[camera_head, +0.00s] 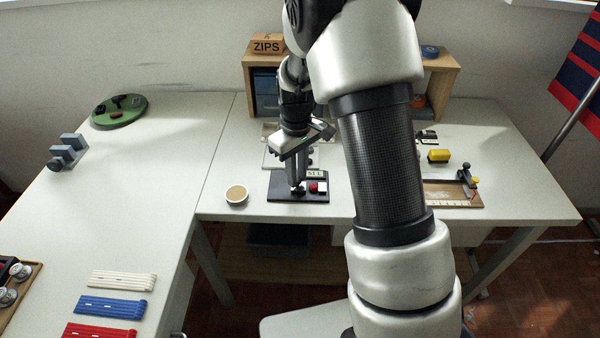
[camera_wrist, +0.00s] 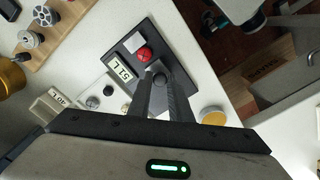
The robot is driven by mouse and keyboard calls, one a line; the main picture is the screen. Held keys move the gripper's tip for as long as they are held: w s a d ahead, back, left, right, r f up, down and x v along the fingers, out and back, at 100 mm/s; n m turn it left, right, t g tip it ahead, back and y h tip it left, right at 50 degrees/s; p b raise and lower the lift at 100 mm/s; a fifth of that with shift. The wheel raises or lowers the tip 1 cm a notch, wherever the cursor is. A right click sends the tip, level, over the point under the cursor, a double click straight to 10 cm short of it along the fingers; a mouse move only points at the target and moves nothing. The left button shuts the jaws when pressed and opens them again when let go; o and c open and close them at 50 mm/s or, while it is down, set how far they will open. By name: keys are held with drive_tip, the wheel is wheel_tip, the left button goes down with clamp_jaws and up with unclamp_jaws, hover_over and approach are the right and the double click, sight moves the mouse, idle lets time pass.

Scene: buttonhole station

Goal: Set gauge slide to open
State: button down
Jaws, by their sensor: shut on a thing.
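A black panel (camera_head: 275,196) lies on the table in front of the shelf. It has a red button (camera_head: 313,188), a white block (camera_head: 323,188) and a small display that reads about "51 L" (camera_wrist: 122,72). No part in view is plainly labelled as the gauge slide. My gripper (camera_head: 298,187) points down at the panel. The fingers hide part of the knob and of the panel.
A round tan-topped pot (camera_head: 237,195) is close on the left. The left table's middle is clear.

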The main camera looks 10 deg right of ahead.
sight(281, 188)
drive_tip(key=a, duration=0.2)
drive_tip(key=w+a, duration=0.1)
drive_tip(key=a, duration=0.1)
drive_tip(key=shift+w, duration=0.1)
drive_tip(key=shift+a, duration=0.1)
drive_tip(key=c, duration=1.6)
unclamp_jaws()
drive_tip(key=shift+r, duration=0.2)
wheel_tip(281, 188, up, 17)
drive_tip(key=p, duration=0.2)
drive_tip(key=shift+p, duration=0.4)
